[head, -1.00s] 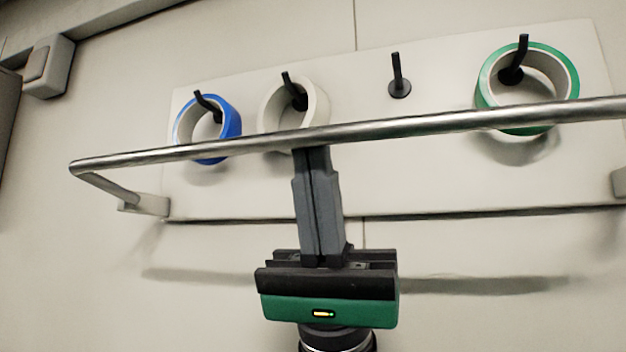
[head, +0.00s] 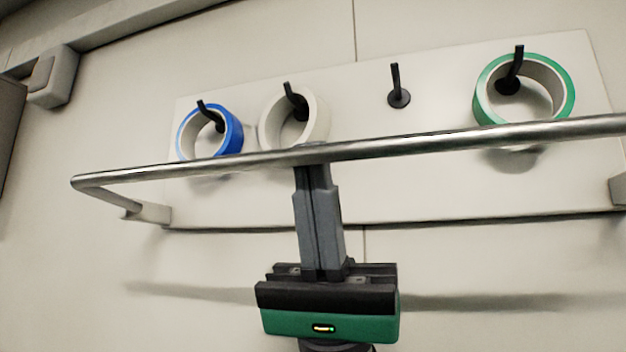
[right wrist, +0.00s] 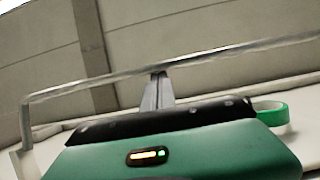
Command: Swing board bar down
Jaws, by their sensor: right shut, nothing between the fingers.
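The metal bar (head: 420,146) spans the front of the pale board (head: 250,205) and is hinged at brackets on the board's lower left and right ends. It stands out from the board, and it also shows in the right wrist view (right wrist: 110,84). My right gripper (head: 311,166) is shut and empty. Its fingertips are at the bar's underside, left of the middle, and look to be touching it; the bar hides the very tips. It also shows in the right wrist view (right wrist: 157,78). My left gripper is in neither view.
A blue tape roll (head: 230,133), a white tape roll (head: 318,118) and a green tape roll (head: 568,95) hang on black pegs. One peg (head: 398,95) between the white and green rolls is empty. A grey wall box (head: 52,78) is at the upper left.

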